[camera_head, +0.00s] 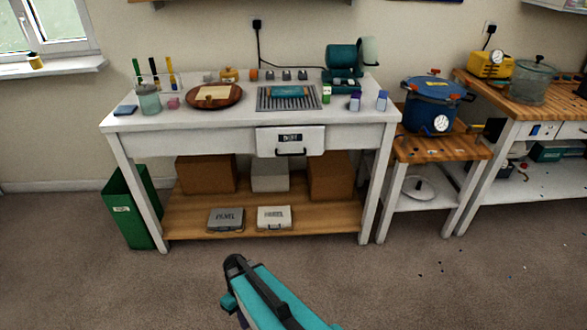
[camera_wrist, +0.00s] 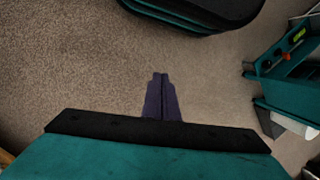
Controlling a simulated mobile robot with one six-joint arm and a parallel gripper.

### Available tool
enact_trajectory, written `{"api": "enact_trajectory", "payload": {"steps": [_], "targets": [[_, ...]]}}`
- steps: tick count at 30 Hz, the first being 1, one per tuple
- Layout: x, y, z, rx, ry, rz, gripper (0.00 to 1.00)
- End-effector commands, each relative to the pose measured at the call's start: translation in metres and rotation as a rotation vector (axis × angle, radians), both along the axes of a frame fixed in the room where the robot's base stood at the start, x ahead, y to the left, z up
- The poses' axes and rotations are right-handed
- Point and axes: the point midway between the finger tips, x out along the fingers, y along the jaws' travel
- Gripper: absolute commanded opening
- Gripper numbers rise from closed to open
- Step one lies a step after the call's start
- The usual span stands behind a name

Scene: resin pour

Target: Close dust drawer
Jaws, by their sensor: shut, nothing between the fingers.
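The dust drawer (camera_head: 268,143) is the white, labelled drawer at the middle of the white workbench's front, with a dark bar handle (camera_head: 291,153) on it. Its front seems to stand out from the bench apron, as if partly pulled out; how far is hard to tell. My gripper (camera_wrist: 160,76) shows in the wrist view with its two dark purple fingers together and empty, over bare carpet. My teal and black arm is low in the head view, in front of the bench and well apart from the drawer. The drawer is not seen in the wrist view.
The workbench top (camera_head: 230,122) carries a round wooden tray (camera_head: 229,102), a metal grate (camera_head: 262,104) and small jars. Boxes and two cases stand on its lower shelf (camera_head: 190,212). A green bin (camera_head: 128,220) is at left, a blue pot (camera_head: 425,103) at right.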

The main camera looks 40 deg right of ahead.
Motion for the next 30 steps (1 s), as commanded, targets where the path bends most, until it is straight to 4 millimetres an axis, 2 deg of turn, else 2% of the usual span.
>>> {"api": "enact_trajectory", "payload": {"steps": [1, 6, 9, 13, 18, 30], "targets": [[-0.02, 0.013, -0.006, -0.015, 0.033, -0.004, 0.0], [-0.075, 0.04, -0.026, -0.091, 0.13, -0.036, 0.0], [-0.104, 0.051, -0.034, -0.135, 0.174, -0.053, 0.0], [-0.132, 0.058, -0.04, -0.183, 0.213, -0.069, 0.0], [-0.148, 0.063, -0.043, -0.215, 0.235, -0.079, 0.0], [-0.148, 0.063, -0.044, -0.217, 0.236, -0.082, 0.0]]}}
